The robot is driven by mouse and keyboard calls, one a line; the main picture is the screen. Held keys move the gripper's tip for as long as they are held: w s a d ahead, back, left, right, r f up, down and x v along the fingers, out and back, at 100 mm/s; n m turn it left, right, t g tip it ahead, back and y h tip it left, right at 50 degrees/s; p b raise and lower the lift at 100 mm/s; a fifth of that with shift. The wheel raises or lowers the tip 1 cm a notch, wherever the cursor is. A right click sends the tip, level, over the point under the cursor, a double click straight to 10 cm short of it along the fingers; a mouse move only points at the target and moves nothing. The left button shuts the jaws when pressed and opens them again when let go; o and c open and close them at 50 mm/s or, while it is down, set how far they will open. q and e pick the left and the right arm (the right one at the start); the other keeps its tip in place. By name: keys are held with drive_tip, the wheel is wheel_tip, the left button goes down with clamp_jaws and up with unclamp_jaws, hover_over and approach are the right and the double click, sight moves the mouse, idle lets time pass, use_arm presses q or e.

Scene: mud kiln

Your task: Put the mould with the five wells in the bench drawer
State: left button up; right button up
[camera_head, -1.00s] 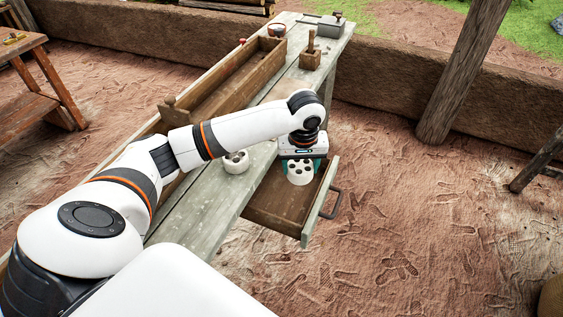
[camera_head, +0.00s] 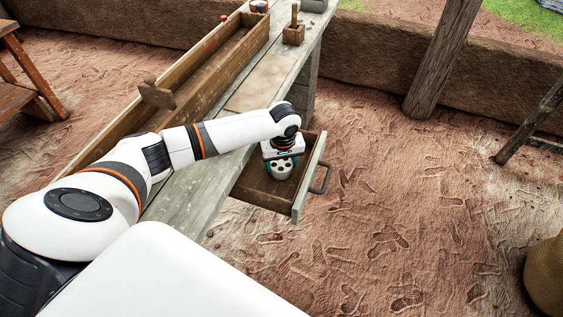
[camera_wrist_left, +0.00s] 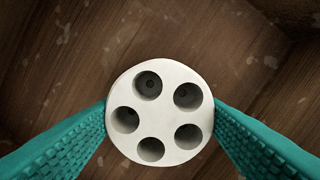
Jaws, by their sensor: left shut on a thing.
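The white round mould with the five wells (camera_head: 282,172) is inside the outline of the open bench drawer (camera_head: 308,182) in the head view. My left gripper (camera_head: 281,161) comes down over it from above, its teal fingers on either side. In the left wrist view the mould (camera_wrist_left: 160,112) sits between both fingers, its wells facing up at the camera. The brown wooden drawer floor (camera_wrist_left: 60,60) lies beneath it. I cannot tell whether the mould touches that floor. My right gripper is not in view.
The drawer sticks out from the right side of the grey bench (camera_head: 195,200), with a dark handle (camera_head: 322,178) on its front. A long wooden trough (camera_head: 215,70) and a wooden block with a peg (camera_head: 293,33) stand on the bench.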

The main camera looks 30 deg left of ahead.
sight(283, 168)
use_arm(q)
drive_tip(key=o, duration=1.2)
drive_tip(key=r, duration=0.8)
drive_tip(key=s+d+r+p, duration=0.1)
drive_tip(key=r, duration=0.3)
drive_tip(key=shift+d+r, duration=0.1)
